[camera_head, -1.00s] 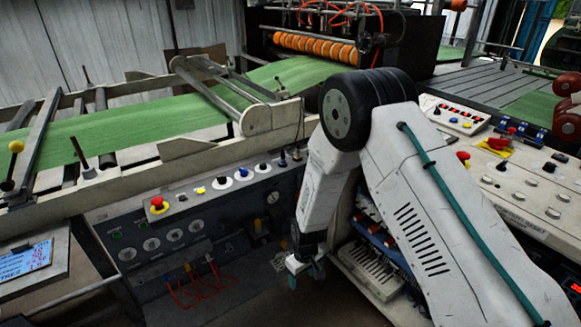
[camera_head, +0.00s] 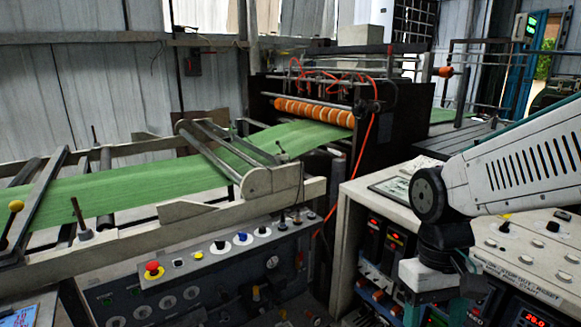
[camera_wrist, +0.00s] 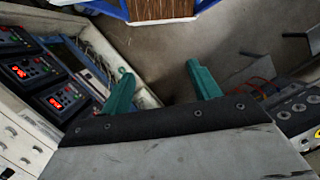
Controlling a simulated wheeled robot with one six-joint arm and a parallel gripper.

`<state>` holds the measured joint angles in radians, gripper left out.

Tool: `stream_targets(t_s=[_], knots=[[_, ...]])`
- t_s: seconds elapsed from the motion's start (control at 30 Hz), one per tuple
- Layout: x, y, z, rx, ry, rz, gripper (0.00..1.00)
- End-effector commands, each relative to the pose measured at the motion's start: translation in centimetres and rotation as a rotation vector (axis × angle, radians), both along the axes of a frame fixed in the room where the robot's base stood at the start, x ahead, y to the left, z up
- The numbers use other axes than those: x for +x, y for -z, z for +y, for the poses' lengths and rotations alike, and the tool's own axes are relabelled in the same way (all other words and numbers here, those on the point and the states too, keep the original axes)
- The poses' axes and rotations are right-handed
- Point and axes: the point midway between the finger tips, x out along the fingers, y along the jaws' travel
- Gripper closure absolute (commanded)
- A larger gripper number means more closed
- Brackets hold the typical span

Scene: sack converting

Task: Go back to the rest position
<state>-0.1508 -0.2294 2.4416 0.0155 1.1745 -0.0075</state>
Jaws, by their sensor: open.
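My gripper (camera_wrist: 162,82) shows in the wrist view with its two teal fingers spread apart. Nothing is between them; bare floor shows beyond. In the camera_head view my arm comes in from the right edge, with its wrist hanging down at the lower right in front of the white control cabinet (camera_head: 350,215). The fingertips are hard to make out there.
A machine with green sheet (camera_head: 130,185) over rollers stands at left and centre. Its front panel (camera_head: 185,285) carries a red emergency button (camera_head: 153,269) and several knobs. Lit red displays (camera_wrist: 20,70) are left in the wrist view. Open floor (camera_wrist: 160,55) lies ahead of the fingers.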

Motion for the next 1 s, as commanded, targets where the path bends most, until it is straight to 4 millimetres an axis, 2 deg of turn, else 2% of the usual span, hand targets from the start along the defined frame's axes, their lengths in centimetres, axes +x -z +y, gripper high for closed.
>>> stream_targets(t_s=[0.1, 0.2, 0.33, 0.6, 1.0], knots=[[-3.1, -2.2, -1.6, -0.003, 0.038, -0.06, 0.38], [-5.0, -3.6, -2.6, -0.001, 0.065, -0.129, 0.38], [-6.5, -5.1, -3.5, 0.006, 0.099, -0.233, 0.38], [-7.4, -7.4, -4.2, 0.01, 0.145, -0.36, 0.38], [-7.4, -7.4, -4.3, 0.009, 0.152, -0.361, 0.38]])
